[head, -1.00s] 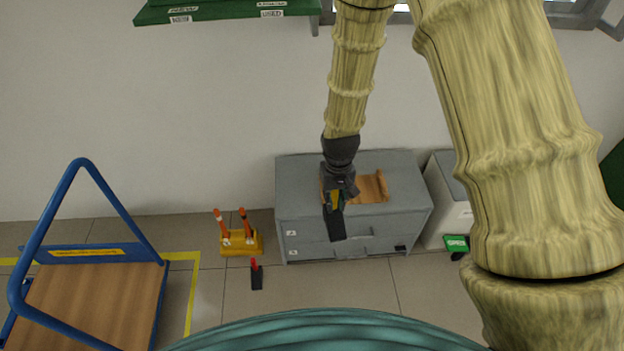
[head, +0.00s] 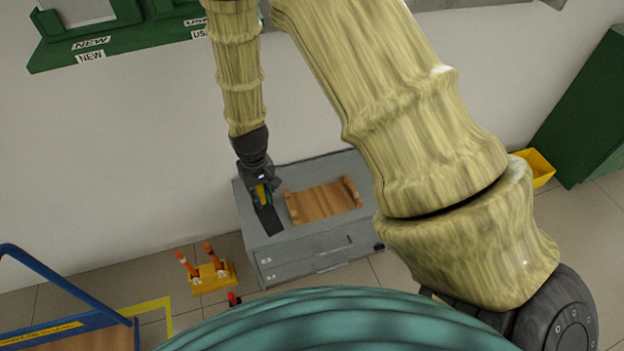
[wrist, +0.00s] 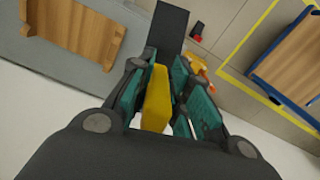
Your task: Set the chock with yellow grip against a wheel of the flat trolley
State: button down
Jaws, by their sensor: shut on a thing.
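The chock's yellow grip (head: 262,194) is between my gripper's fingers (head: 263,190). In the wrist view the yellow grip (wrist: 157,100) stands between the teal finger pads (wrist: 160,95), and the chock's black body (wrist: 171,28) sticks out beyond them. In the head view the black body (head: 269,220) shows over the left end of the grey cabinet top; I cannot tell if it touches. The flat trolley (head: 70,327) is at the lower left, cut by the frame, with blue frame and wooden deck. It also shows in the wrist view (wrist: 292,62).
A wooden tray (head: 322,202) lies on the grey cabinet (head: 300,255). A yellow stand (head: 214,283) with orange-handled items is on the floor left of the cabinet. A red-gripped chock (head: 233,298) is near it, partly hidden. A yellow floor line (head: 150,305) runs beside the trolley.

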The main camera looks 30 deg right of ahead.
notch_tip(320, 180, down, 10)
jog(key=s+d+m+b, duration=0.2)
jog(key=d+b, duration=0.1)
jog(key=b, duration=0.5)
jog(key=w+d+f, duration=0.2)
jog(key=w+f, duration=0.1)
jog(key=w, duration=0.4)
jog(key=w+d+f+b, duration=0.1)
jog(key=w+d+f, duration=0.1)
jog(key=w, duration=0.5)
jog(key=shift+w+f+m, duration=0.3)
jog(key=shift+w+f, duration=0.05)
jog(key=shift+f, duration=0.25)
jog(key=c, duration=1.3)
grip_release()
jog(key=shift+f, duration=0.15)
